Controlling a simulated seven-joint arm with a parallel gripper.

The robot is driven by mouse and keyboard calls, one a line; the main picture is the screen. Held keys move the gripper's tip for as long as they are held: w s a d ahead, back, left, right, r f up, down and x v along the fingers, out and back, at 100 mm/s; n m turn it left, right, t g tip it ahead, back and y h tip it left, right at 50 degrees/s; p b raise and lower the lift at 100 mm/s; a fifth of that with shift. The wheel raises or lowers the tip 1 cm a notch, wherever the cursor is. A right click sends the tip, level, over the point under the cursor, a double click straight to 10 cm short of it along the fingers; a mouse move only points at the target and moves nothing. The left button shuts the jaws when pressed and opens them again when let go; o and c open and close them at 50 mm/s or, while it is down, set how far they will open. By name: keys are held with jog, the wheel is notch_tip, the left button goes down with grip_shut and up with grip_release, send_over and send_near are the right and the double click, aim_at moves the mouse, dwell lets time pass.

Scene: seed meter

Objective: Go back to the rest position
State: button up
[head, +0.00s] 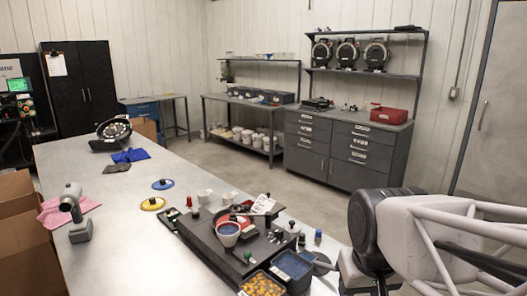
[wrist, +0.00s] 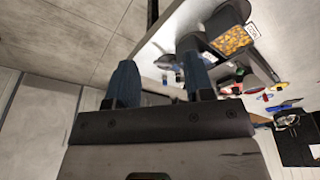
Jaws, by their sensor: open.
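My gripper (wrist: 157,62) shows in the wrist view with its two dark blue fingers apart and nothing between them. In the head view my arm comes in from the right, beside the table's right edge; the fingers cannot be made out there. On the grey table (head: 120,235) stands a black fixture (head: 198,236) with a cup of blue seeds (head: 228,229) on it. A bin of yellow seeds (head: 262,284) and a bin of blue seeds (head: 292,265) stand at the front.
A blue disc (head: 162,184), a yellow disc (head: 152,204) and a grey power tool (head: 76,212) lie on the left half of the table. A round black housing (head: 114,131) is at the far end. Drawer cabinets (head: 345,152) stand beyond open floor.

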jog(key=shift+m, duration=0.4)
jog(key=shift+s+d+f, duration=0.15)
jog(key=shift+s+d, duration=0.1)
jog(key=shift+s, duration=0.35)
jog(key=shift+s+d+f, duration=0.15)
jog(key=shift+s+d, duration=0.1)
jog(key=shift+s, duration=0.4)
jog(key=shift+s+d+f, duration=0.15)
jog(key=shift+s+d, duration=0.1)
jog(key=shift+s, duration=0.35)
